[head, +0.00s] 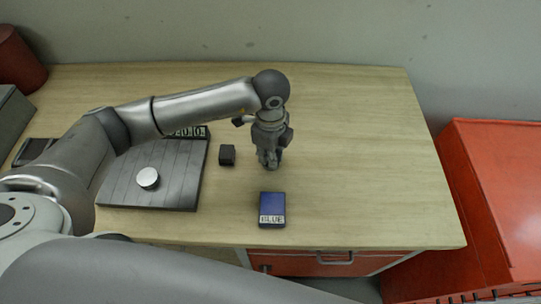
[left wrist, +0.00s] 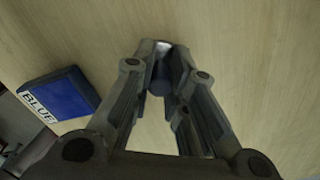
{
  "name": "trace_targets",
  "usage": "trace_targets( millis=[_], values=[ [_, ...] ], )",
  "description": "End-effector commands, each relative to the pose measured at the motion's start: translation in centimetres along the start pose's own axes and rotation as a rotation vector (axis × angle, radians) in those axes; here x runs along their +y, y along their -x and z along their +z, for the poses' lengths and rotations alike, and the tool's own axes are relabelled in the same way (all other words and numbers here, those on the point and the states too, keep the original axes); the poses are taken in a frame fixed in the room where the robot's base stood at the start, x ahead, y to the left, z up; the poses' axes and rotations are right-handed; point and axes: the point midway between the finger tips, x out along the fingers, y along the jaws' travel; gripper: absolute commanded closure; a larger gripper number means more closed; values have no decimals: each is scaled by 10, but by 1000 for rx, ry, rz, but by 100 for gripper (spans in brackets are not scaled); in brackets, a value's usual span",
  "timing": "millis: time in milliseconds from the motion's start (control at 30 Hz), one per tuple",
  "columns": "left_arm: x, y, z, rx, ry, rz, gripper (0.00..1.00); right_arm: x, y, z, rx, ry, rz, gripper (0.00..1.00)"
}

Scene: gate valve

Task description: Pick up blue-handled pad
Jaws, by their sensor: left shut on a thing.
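My left gripper (head: 268,162) is over the middle of the table. In the left wrist view the left gripper (left wrist: 163,66) is shut on a small dark blue, rounded piece, which looks like the handle of the blue-handled pad (left wrist: 161,80). A pale bit shows beyond the fingertips, and the rest of the pad is hidden by the fingers. In the head view I cannot make out the held thing or whether it touches the table. A flat blue block labelled BLUE (head: 272,206) lies apart, nearer the table's front edge. It also shows at the left of the left wrist view (left wrist: 62,93).
A dark plate (head: 180,185) with a round silver weight (head: 148,178) and a display (head: 188,132) lies to the left. A small black block (head: 227,155) stands between it and the gripper. The table (head: 370,150) is clear on the right. A red cabinet (head: 495,190) stands beyond.

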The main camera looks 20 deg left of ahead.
Motion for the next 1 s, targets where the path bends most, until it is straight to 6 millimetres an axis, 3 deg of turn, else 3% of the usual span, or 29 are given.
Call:
trace_targets(
  millis=[267, 533, 800, 1000],
  values=[
    [2, 31, -1, 1, -3, -5, 100, 0, -11, 1, 0, 0, 0, 60],
    [50, 89, -17, -1, -8, -10, 100, 0, -34, 2, 1, 0, 1, 60],
    [107, 115, -35, -2, -6, -6, 100, 0, -43, 3, 1, 0, 1, 60],
    [128, 128, -42, -1, -1, -1, 100, 0, -33, 2, 1, 0, 1, 60]
  ],
)
